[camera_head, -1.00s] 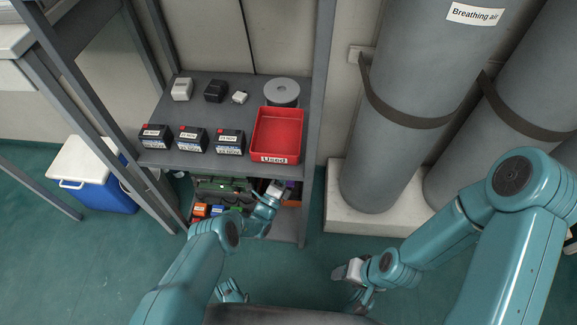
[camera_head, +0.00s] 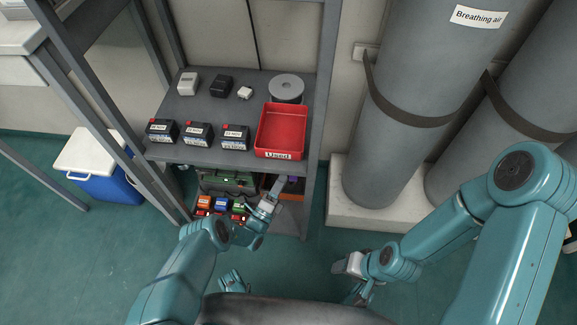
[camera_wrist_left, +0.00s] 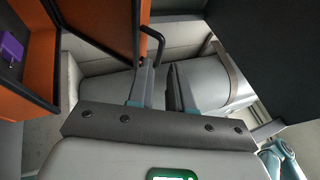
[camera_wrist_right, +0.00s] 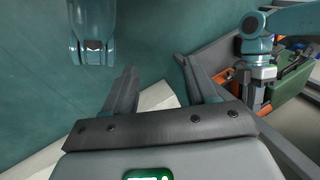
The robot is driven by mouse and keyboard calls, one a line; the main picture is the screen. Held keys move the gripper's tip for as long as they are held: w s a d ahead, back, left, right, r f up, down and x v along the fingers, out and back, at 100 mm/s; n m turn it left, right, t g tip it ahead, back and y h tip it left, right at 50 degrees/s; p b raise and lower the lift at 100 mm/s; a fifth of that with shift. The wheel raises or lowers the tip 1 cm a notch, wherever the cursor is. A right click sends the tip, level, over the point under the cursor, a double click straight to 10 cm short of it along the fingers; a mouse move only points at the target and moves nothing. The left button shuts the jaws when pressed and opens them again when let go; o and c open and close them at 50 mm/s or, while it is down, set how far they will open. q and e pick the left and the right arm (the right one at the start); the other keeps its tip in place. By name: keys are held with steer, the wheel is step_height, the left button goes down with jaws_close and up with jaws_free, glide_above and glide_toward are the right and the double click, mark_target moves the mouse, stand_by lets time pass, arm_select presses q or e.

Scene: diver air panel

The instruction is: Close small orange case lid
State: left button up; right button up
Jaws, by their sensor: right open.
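The small orange case (camera_head: 268,183) is on the lower shelf, mostly hidden by my left gripper and the upper shelf. In the left wrist view its dark interior and orange edge (camera_wrist_left: 30,98) show at left, with a purple item (camera_wrist_left: 10,46) inside. The lid (camera_wrist_left: 98,22) stands open, with a dark handle (camera_wrist_left: 152,42) at its edge. My left gripper (camera_wrist_left: 162,68) is open by a narrow gap, with the handle close to its fingertips; I cannot tell if they touch. It also shows in the head view (camera_head: 279,189). My right gripper (camera_wrist_right: 160,75) is open and empty, away from the shelf.
A green case (camera_head: 228,180) and several small coloured items (camera_head: 221,204) share the lower shelf. The upper shelf (camera_head: 205,110) holds a red tray (camera_head: 281,130), several black boxes and a grey reel (camera_head: 286,88). Grey cylinders (camera_head: 405,100) stand at right. A blue cooler (camera_head: 100,180) is at left.

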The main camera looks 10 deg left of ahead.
arm_select(q)
steer(key=v, duration=0.5)
